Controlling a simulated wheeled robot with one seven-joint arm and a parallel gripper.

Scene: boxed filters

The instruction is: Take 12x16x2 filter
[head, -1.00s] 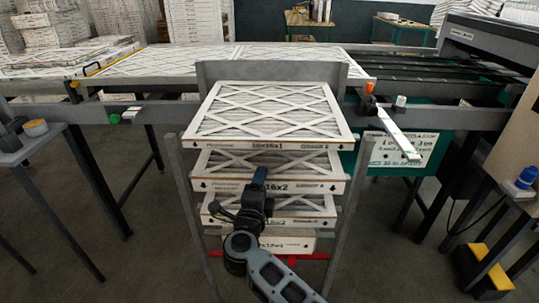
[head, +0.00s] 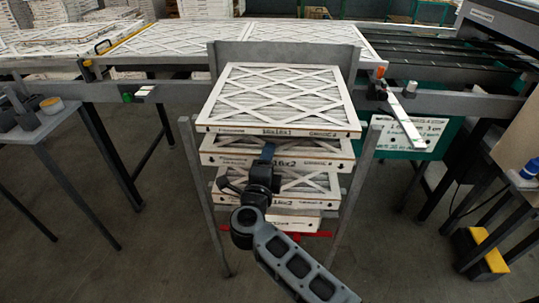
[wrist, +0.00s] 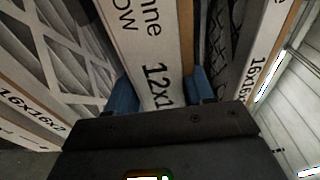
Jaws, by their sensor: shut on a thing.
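A white-framed filter (head: 222,155) with a lattice face is second from the top in a grey rack in the head view. Its printed label ends in "16x2" there, partly covered by my gripper. In the wrist view its edge (wrist: 155,45) reads "12x1", the rest hidden. My gripper (head: 267,152) is shut on this filter's front edge, near its middle. In the wrist view my blue fingers (wrist: 163,92) lie on either side of the edge. The filter is still between its neighbours in the rack.
A filter marked 16x16x1 (head: 280,100) lies close above. A filter marked 16x16x2 (wrist: 30,110) lies on the other side in the wrist view. Grey posts (head: 357,175) flank the rack. A side table (head: 45,125) stands left. Floor in front at left is open.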

